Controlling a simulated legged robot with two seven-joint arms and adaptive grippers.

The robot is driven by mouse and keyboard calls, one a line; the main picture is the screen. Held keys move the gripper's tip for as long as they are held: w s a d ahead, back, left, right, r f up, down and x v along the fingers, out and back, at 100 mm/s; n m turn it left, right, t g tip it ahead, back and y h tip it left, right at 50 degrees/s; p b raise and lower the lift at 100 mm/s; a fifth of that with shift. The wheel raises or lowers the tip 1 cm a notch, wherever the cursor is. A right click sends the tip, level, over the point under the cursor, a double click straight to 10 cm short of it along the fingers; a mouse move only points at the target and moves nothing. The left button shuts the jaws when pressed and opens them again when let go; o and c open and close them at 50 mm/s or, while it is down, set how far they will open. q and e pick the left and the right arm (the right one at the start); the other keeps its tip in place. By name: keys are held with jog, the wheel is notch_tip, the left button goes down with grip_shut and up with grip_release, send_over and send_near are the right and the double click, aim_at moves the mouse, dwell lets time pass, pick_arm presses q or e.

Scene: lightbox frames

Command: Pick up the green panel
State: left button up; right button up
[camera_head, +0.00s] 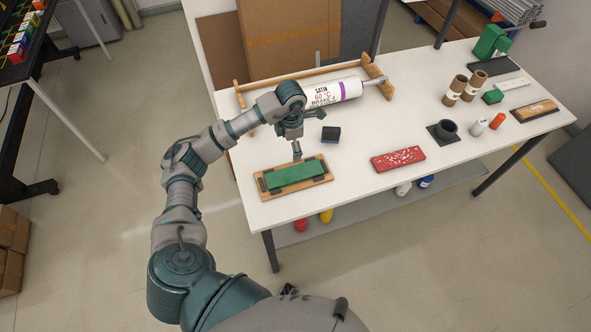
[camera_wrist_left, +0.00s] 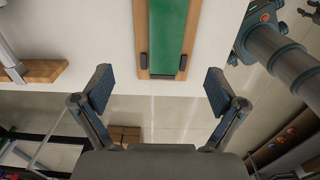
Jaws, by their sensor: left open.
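The green panel (camera_head: 295,175) lies in a shallow wooden frame (camera_head: 262,186) at the front left of the white table. In the left wrist view the green panel (camera_wrist_left: 168,30) runs up from between two dark clips on the wooden frame (camera_wrist_left: 142,40). My left gripper (camera_head: 297,153) is just behind the panel in the head view. In the wrist view my left gripper (camera_wrist_left: 158,90) has its two dark pads wide apart, with nothing between them. The panel's end lies beyond the pads, between them in the picture. My right gripper does not show clearly.
On the white table (camera_head: 350,205), a large white cartridge (camera_head: 335,92) lies behind my left arm in a wooden stand. A dark block (camera_head: 331,134) and a red speckled block (camera_head: 398,159) lie to the right of the panel. Cardboard tubes (camera_head: 456,90) stand farther right.

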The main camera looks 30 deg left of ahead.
pick_arm(q)
send_over(294, 173)
notch_tip(294, 173, down, 4)
jog(key=shift+w+a+f+p, duration=0.1)
jog(key=shift+w+f+p, duration=0.05)
jog(key=shift+f, duration=0.45)
jog(key=shift+w+a+f+p, duration=0.1)
jog(key=shift+f+p, duration=0.05)
jog(key=shift+f, duration=0.45)
notch_tip(294, 173, down, 2)
jog(key=shift+w+d+f, duration=0.1)
jog(key=shift+d+f, duration=0.05)
jog(key=shift+f, duration=0.45)
jog(key=f, duration=0.2)
jog(key=f+p, duration=0.1)
jog(key=shift+s+f, duration=0.35)
jog(key=shift+f, duration=0.4)
jog(key=shift+d, duration=0.1)
jog(key=shift+c, duration=0.8)
jog(key=c, duration=1.2)
jog(key=shift+c, duration=0.2)
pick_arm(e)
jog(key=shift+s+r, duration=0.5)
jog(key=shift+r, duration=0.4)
